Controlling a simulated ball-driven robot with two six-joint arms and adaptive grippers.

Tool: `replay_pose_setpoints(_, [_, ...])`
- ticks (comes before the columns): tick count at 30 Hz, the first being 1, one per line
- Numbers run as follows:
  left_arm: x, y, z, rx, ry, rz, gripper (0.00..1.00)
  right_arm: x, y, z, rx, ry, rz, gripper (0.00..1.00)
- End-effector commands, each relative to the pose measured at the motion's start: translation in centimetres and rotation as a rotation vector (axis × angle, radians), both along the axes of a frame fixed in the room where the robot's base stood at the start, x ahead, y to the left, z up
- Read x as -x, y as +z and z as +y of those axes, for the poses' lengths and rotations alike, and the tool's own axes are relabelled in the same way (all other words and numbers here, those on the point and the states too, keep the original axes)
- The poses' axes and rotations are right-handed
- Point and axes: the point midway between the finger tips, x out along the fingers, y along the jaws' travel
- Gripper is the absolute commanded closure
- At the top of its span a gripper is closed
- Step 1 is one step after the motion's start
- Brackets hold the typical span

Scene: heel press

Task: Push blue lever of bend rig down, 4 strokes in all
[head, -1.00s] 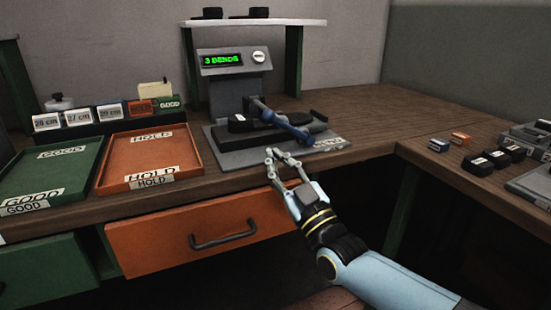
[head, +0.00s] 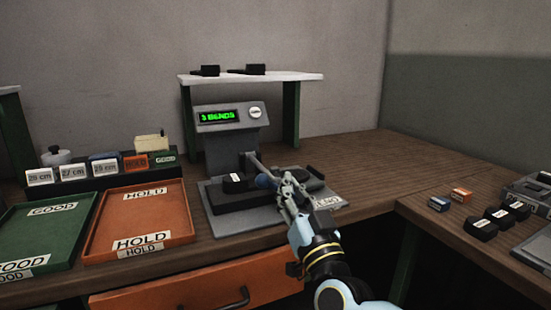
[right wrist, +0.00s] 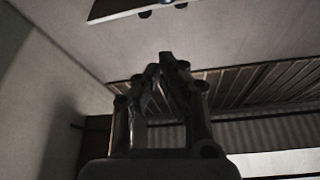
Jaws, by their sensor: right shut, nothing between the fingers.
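The bend rig (head: 232,140) stands on the bench, and its green display (head: 218,116) appears to read 3 BENDS. Its lever has a grey arm running toward me and a blue handle (head: 264,181), whose left end shows above the black shoe form (head: 235,184). My right gripper (head: 287,179) is shut and empty, right at the handle, and hides the rest of it. I cannot tell whether the fingers touch the lever. In the right wrist view the closed fingers (right wrist: 164,62) show, but no rig. My left gripper is not in view.
An orange HOLD tray (head: 180,226) and a green GOOD tray (head: 20,248) lie to the left. A white shelf (head: 300,77) stands behind the rig. Bench between is clear.

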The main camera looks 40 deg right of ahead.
Motion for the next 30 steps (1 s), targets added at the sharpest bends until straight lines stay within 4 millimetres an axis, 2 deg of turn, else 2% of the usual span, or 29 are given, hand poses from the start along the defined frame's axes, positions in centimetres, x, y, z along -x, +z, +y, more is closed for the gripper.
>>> replay_pose_setpoints(1, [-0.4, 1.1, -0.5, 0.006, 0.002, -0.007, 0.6, 0.4, 0.9, 0.1, -0.02, -0.001, 0.003, 1.0])
replay_pose_setpoints(4, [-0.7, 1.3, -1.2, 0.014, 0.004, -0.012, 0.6, 0.8, 0.9, 0.2, -0.028, -0.001, 0.008, 1.0])
replay_pose_setpoints(12, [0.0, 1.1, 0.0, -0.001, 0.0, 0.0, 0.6, 0.8, 0.5, 0.1, -0.024, -0.001, 0.011, 1.0])
replay_pose_setpoints(17, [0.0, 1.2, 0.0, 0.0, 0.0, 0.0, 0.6, 0.3, 0.8, 0.0, -0.023, -0.001, 0.009, 1.0])
replay_pose_setpoints(23, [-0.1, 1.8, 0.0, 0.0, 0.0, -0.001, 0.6, -2.5, 2.1, -0.9, -0.021, -0.001, 0.008, 1.0])
replay_pose_setpoints(30, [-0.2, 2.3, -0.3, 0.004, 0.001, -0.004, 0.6, -7.1, 3.9, -2.4, -0.022, -0.002, 0.008, 1.0])
